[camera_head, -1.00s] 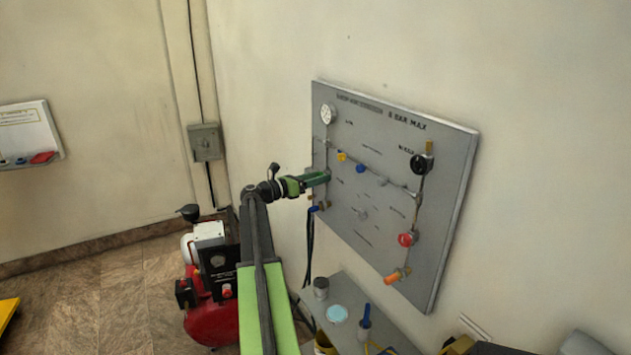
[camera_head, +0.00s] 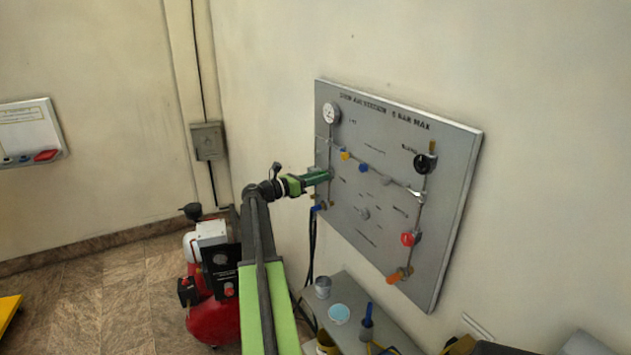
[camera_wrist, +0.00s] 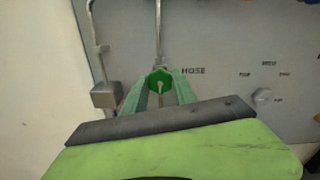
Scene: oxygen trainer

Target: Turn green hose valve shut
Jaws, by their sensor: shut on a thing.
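The green hose valve (camera_wrist: 160,82) is a lobed green handwheel on the grey panel (camera_head: 385,225), beside the word HOSE in the wrist view. My gripper (camera_wrist: 158,88) is shut on it, with one green finger on each side of the wheel. In the head view, my gripper (camera_head: 325,175) reaches the left side of the panel and hides the valve.
The panel also carries a white gauge (camera_head: 331,115), a black knob (camera_head: 422,163), a red knob (camera_head: 408,239) and an orange handle (camera_head: 398,276). A grey bench (camera_head: 397,335) with small items stands below. A red compressor (camera_head: 213,318) stands on the floor at left.

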